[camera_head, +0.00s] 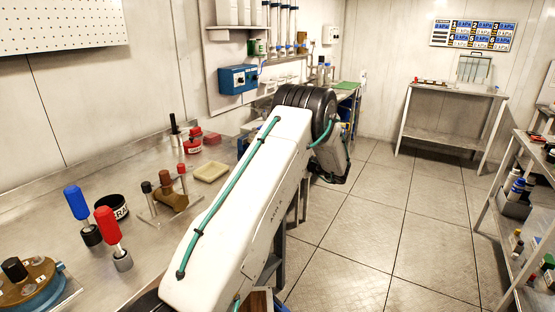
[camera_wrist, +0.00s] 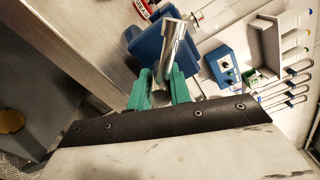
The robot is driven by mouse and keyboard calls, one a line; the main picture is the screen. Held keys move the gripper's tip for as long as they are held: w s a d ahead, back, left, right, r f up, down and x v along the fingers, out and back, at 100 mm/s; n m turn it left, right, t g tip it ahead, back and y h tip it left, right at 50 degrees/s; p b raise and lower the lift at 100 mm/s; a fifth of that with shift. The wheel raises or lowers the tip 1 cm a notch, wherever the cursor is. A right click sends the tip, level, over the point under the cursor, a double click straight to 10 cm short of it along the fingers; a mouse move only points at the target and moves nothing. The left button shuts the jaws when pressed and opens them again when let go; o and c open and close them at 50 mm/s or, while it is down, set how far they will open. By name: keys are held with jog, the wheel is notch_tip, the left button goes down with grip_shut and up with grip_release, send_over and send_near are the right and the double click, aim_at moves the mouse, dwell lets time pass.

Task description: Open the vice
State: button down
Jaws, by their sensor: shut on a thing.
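In the wrist view, the vice shows as a blue block (camera_wrist: 148,42) at the top centre, beyond my fingertips. A shiny metal bar (camera_wrist: 171,45), which looks like its handle, stands out in front of the block. My gripper (camera_wrist: 162,85) has green fingers on either side of the bar's near end and is shut on it. The vice's jaw gap cannot be made out. In the head view, my white arm reaches along the bench and hides my gripper and most or all of the vice.
The steel bench (camera_head: 110,225) holds a blue-handled tool (camera_head: 77,203), a red-handled tool (camera_head: 109,228), a black cup (camera_head: 112,206), a brown valve fixture (camera_head: 172,192) and a yellow tray (camera_head: 211,172). A blue control box (camera_head: 238,79) hangs on the wall.

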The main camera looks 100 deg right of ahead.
jog(key=shift+s, duration=0.1)
jog(key=c, duration=1.3)
grip_release()
jog(key=v, duration=0.7)
jog(key=shift+s+a+r, duration=0.1)
jog(key=shift+s+a, duration=0.15)
jog(key=shift+a, duration=0.05)
